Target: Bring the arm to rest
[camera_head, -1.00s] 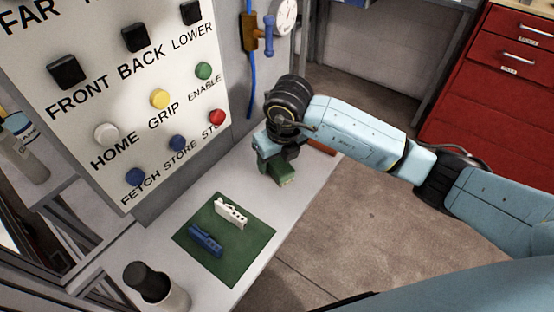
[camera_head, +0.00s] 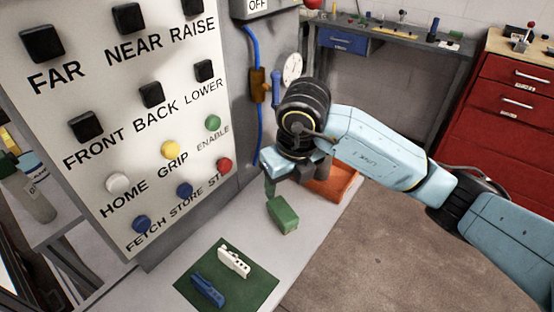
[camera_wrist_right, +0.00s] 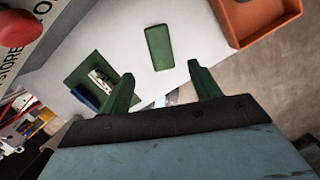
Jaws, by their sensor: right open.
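My right gripper (camera_wrist_right: 163,86) is open and empty in the wrist view, its two green fingers apart. In the head view my right gripper (camera_head: 270,180) is above the light shelf (camera_head: 230,215), beside the control panel (camera_head: 125,115). A green block (camera_head: 283,215) lies on the shelf just below the gripper; in the wrist view the green block (camera_wrist_right: 160,47) lies beyond the fingertips, apart from them. My left gripper is not in view.
A green mat (camera_head: 245,291) holds a white part (camera_head: 234,262) and a blue part (camera_head: 207,290). An orange tray (camera_head: 335,183) sits at the shelf's far end, partly behind my right arm. A red drawer cabinet (camera_head: 500,125) and a workbench stand at the back. Bare floor lies right of the shelf.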

